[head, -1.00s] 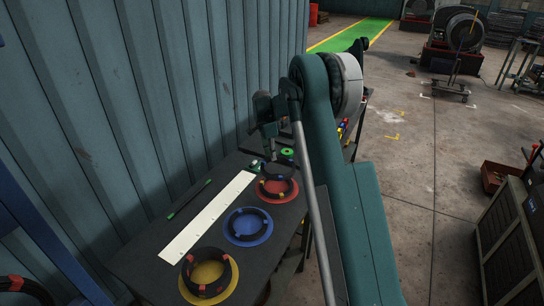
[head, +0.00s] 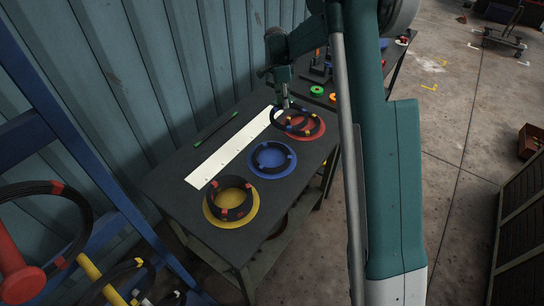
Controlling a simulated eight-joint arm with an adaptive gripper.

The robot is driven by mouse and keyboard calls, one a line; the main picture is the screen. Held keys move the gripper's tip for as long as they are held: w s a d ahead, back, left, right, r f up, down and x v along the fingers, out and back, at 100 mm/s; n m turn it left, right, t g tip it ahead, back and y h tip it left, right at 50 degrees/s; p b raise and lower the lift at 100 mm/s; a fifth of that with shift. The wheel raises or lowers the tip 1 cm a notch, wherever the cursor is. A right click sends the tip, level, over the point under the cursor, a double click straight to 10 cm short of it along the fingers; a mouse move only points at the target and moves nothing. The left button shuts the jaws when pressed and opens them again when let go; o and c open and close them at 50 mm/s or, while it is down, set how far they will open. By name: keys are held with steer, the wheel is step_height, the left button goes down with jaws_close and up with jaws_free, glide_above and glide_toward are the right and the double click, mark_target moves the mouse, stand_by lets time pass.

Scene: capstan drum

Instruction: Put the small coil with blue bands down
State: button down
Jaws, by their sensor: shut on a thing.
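My gripper (head: 286,103) is at the far end of the table, shut on a small dark coil (head: 272,119), which is the one the task calls blue-banded. The coil hangs over the left side of the red disc (head: 319,131) and overlaps another dark coil there, so their bands are hard to tell apart. I cannot tell how high it is above the table or whether the two touch. The blue disc (head: 270,160) bears a dark coil with red bands. The yellow disc (head: 212,218) bears a taller dark coil (head: 245,206) with red bands.
A white strip (head: 232,149) and a green pen (head: 215,128) lie along the wall side of the dark table (head: 165,185). A blue rack (head: 62,125) with large coils stands at the left.

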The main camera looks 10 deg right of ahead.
steer(key=s+a+b, duration=0.1)
steer(key=s+a, duration=0.8)
steer(key=s, duration=0.2)
steer(key=shift+f, duration=0.15)
glide_above(270, 143)
steer(key=shift+a+f, duration=0.2)
steer(key=shift+f, duration=1.35)
steer(key=shift+a+f, duration=0.15)
steer(key=shift+f, duration=1.35)
steer(key=shift+f, duration=1.85)
steer(key=c, duration=2.5)
jaws_free()
steer(key=shift+o, duration=0.2)
